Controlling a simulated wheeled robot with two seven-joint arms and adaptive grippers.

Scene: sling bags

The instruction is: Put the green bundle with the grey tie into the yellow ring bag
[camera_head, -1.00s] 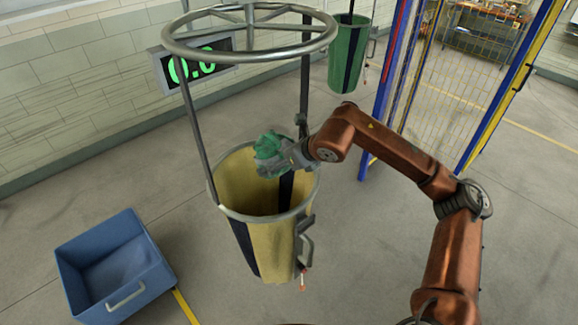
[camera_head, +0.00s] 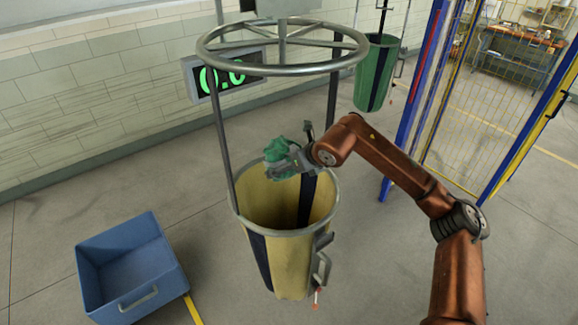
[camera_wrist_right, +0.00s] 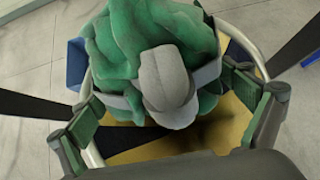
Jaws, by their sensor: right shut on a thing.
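The yellow ring bag (camera_head: 290,262) hangs below a grey ring frame, its mouth open and its inside empty where I can see it. The green bundle (camera_head: 283,150) is in my right gripper (camera_head: 290,163), above the bag's mouth toward its back. In the right wrist view the bundle (camera_wrist_right: 130,45) shows its grey tie (camera_wrist_right: 165,85) between the two fingers of my right gripper (camera_wrist_right: 168,115). The yellow bag's inside (camera_wrist_right: 200,130) and rim show below the bundle there. My left gripper is not in view.
The grey ring frame (camera_head: 283,70) with its uprights stands around and above the bag. A blue bin (camera_head: 130,265) is on the floor at left. A green bag (camera_head: 378,75) hangs behind. A display (camera_head: 225,77) reads 0.0. A mesh fence (camera_head: 465,90) stands at right.

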